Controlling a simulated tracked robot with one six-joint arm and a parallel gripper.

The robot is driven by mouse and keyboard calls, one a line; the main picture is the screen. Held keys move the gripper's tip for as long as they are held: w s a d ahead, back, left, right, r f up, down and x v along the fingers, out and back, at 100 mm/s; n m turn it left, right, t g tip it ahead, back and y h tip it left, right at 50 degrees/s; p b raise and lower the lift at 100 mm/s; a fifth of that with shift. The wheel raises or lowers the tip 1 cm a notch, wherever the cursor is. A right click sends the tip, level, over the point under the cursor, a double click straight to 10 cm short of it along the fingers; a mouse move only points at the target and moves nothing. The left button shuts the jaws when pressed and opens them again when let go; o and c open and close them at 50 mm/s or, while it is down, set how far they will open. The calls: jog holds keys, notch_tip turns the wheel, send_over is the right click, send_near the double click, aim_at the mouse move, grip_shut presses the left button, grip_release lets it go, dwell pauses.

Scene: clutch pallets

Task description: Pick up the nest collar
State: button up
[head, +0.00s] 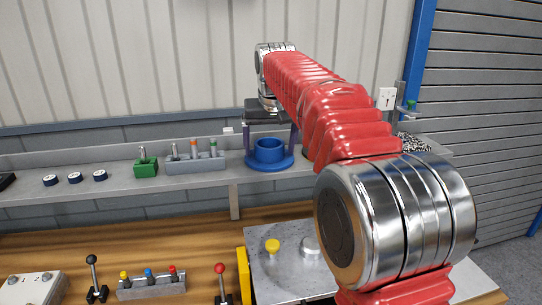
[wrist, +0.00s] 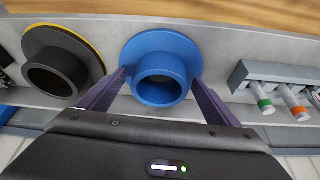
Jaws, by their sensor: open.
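A blue flanged collar (head: 268,154) sits upright on the grey shelf, its wide flange flat and its open tube facing up. It also shows in the wrist view (wrist: 160,62), at the top centre. My gripper (wrist: 160,78) is open, with its two purple fingers on either side of the blue collar's tube, over or close to the flange. I cannot tell whether the fingers touch it. A black flanged collar with a yellow rim (wrist: 62,62) stands beside it in the wrist view. The frames do not show which collar is called the nest collar.
A grey rack (head: 195,162) of banded pegs and a green block (head: 146,167) stand left of the blue collar. Several dark round pieces (head: 75,178) lie further left. Below, the wooden bench holds a metal plate (head: 285,270), a yellow block (head: 243,274) and levers (head: 220,285).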

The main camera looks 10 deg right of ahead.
jog(key=shift+c, duration=0.5)
jog(key=c, duration=1.2)
